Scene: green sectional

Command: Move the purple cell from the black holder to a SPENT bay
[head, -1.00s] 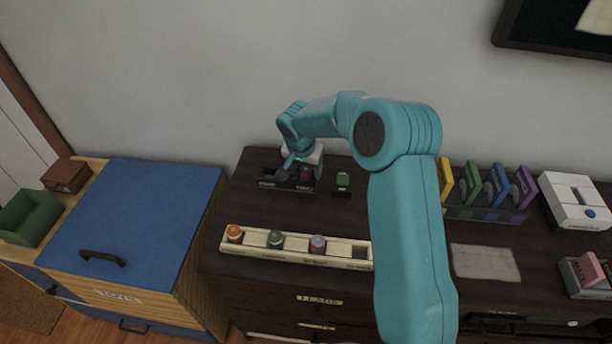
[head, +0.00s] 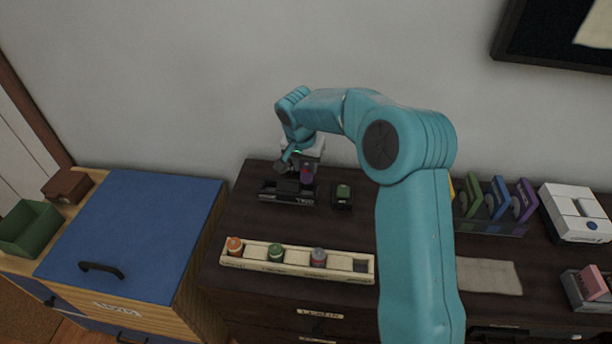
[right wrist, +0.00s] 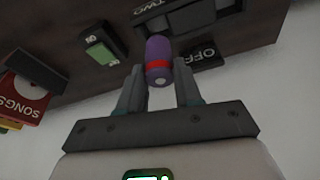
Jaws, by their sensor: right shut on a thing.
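The purple cell (head: 306,177) is in my right gripper (head: 296,177), just above the black holder (head: 286,195) on the dark cabinet. In the right wrist view the cell (right wrist: 157,52), purple with a red band, sits between the two fingers (right wrist: 159,86). The black holder also shows there (right wrist: 190,16), with a "TWO" label, beyond the cell. No SPENT label is readable. My left gripper is out of view.
A small black box with a green top (head: 342,194) stands right of the holder. Coloured upright cartridges (head: 494,203), a white device (head: 574,211) and a paper sheet (head: 488,275) lie farther right. My right arm hides part of the cabinet. A blue-lidded chest (head: 135,235) is left.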

